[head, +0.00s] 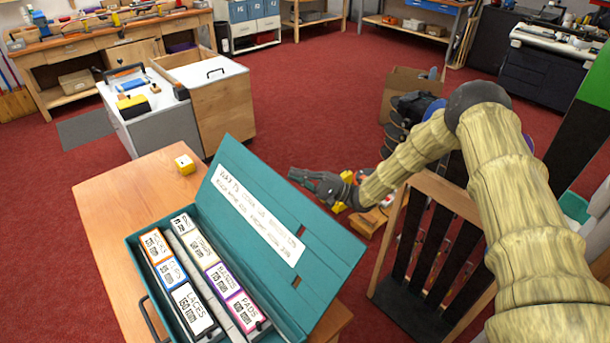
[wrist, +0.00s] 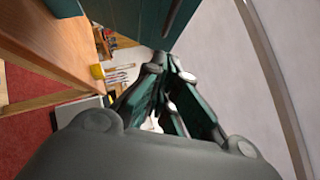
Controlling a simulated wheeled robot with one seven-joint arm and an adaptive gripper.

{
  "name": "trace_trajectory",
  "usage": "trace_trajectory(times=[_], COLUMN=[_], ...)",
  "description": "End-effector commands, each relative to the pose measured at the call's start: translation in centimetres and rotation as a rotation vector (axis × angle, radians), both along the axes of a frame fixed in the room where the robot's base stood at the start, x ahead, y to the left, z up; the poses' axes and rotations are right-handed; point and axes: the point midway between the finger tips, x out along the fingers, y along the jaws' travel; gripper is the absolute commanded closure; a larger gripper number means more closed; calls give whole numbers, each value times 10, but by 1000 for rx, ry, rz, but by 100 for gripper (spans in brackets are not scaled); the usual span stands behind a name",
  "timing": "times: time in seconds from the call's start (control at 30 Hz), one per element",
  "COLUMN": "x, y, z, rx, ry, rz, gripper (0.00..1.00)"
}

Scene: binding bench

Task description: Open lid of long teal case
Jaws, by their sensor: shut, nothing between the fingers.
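The long teal case (head: 137,262) sits on the wooden table at the lower middle of the head view. Its teal lid (head: 323,248) stands raised and tilted back to the right, with a white label on its inner face. Several labelled boxes fill the case in two rows. My gripper (head: 296,175) is behind the lid, to its upper right in the head view, and is apart from the case there. In the wrist view my gripper (wrist: 165,68) is shut and empty, its fingertips close to a teal surface (wrist: 140,25); I cannot tell whether they touch.
A small yellow block (head: 185,164) lies on the wooden table (head: 110,200) behind the case. A dark slatted rack (head: 425,250) stands right of the lid, under my arm. A white-topped cabinet (head: 160,120) stands beyond the table. Red floor is open in the middle.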

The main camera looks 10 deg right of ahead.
Motion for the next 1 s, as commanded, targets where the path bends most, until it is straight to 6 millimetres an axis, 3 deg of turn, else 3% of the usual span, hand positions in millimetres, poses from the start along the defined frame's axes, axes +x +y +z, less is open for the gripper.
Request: trace_trajectory(times=[0.23, 0.5, 1.0], x=[10, -4, -9], y=[39, 59, 66], z=[18, 30, 32], rx=[0, 0, -1], ry=[1, 2, 0], rz=[2, 2, 1], gripper=[100, 100, 100])
